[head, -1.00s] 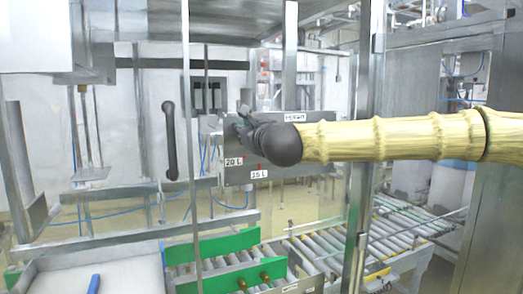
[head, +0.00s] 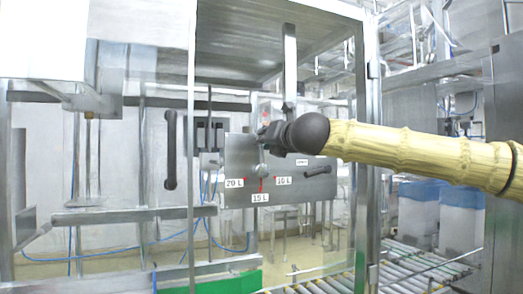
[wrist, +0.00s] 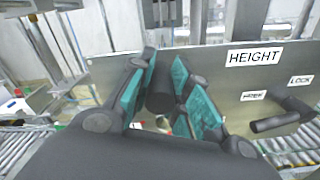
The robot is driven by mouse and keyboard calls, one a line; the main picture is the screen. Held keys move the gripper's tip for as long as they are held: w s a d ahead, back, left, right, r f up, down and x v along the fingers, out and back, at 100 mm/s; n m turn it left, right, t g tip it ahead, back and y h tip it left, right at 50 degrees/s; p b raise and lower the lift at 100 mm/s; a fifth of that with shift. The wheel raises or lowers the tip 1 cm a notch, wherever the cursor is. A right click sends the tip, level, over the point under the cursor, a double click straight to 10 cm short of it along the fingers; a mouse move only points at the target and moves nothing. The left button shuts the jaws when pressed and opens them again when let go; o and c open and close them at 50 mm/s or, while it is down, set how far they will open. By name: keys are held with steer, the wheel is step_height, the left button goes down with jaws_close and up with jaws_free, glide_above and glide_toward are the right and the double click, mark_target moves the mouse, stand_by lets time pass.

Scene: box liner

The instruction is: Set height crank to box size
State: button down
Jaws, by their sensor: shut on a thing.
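The height crank shows in the head view as a round hub (head: 261,171) low on a grey metal panel (head: 240,147). Its thin arm runs nearly straight up from the hub. The labels 20 L (head: 234,183), 15 L (head: 260,198) and 10 L (head: 283,181) sit left, below and right of the hub, with red marks. My gripper (head: 268,136) is at the crank's top end. In the wrist view, its teal pads (wrist: 160,88) are closed around the dark crank handle (wrist: 160,102). The hub is hidden there.
The wrist view shows a HEIGHT label (wrist: 254,56) and a black lock handle (wrist: 280,119) on the panel. A metal post (head: 367,150) stands right of the panel, below my arm. A black door handle (head: 170,150) is at the left. Roller conveyors (head: 400,268) run below.

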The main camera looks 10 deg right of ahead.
steer(key=shift+w+d+f+m, duration=0.1)
steer(key=shift+d+f+m, duration=0.1)
steer(key=shift+d+m, duration=0.1)
steer(key=c, duration=1.3)
jaws_free()
steer(key=shift+r, duration=0.1)
steer(key=shift+s, duration=0.2)
steer(key=s+d, duration=0.2)
steer(key=s, duration=0.9)
steer(key=shift+s+d, duration=0.15)
steer(key=shift+s, duration=0.05)
